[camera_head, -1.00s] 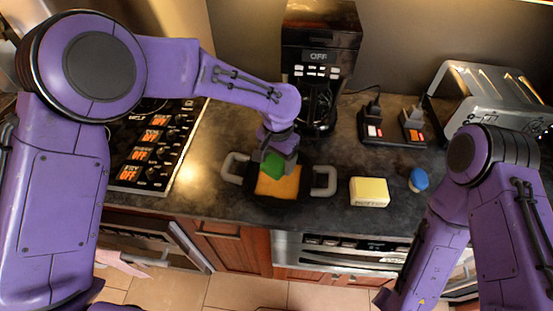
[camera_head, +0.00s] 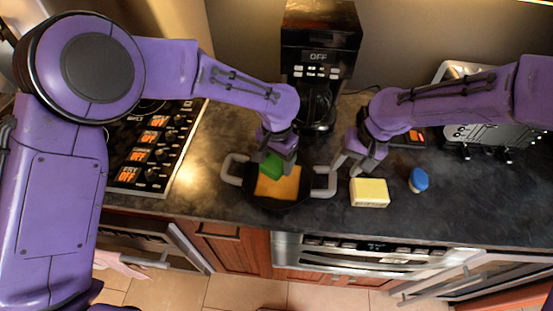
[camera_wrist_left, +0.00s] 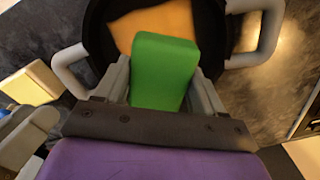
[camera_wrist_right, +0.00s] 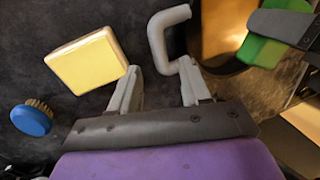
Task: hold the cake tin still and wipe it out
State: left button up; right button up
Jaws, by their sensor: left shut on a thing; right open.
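The cake tin (camera_head: 285,202) is a dark round pan with two grey loop handles, standing on the counter, with an orange patch (camera_head: 283,187) on its inside bottom. My left gripper (camera_head: 277,160) is shut on a green sponge-like block (camera_wrist_left: 163,72) and holds it in or just over the tin. My right gripper (camera_head: 350,168) is open beside the tin's right handle (camera_head: 325,183). In the right wrist view this handle (camera_wrist_right: 158,38) reaches toward the space between the open fingers (camera_wrist_right: 160,88); I cannot tell whether they touch it.
A pale yellow block (camera_head: 369,192) and a blue-backed brush (camera_head: 418,180) lie right of the tin. A coffee maker (camera_head: 318,50) stands behind, a stove (camera_head: 150,150) is at left, and a toaster (camera_head: 490,135) is at right, partly hidden by my arm. The front right counter is clear.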

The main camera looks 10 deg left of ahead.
aim_at(335, 180)
jog(key=x, duration=0.8)
jog(key=shift+w+d+f, duration=0.1)
jog(key=shift+d+f, duration=0.05)
jog(key=shift+d, duration=0.05)
grip_shut()
jog(key=shift+o, duration=1.3)
grip_release()
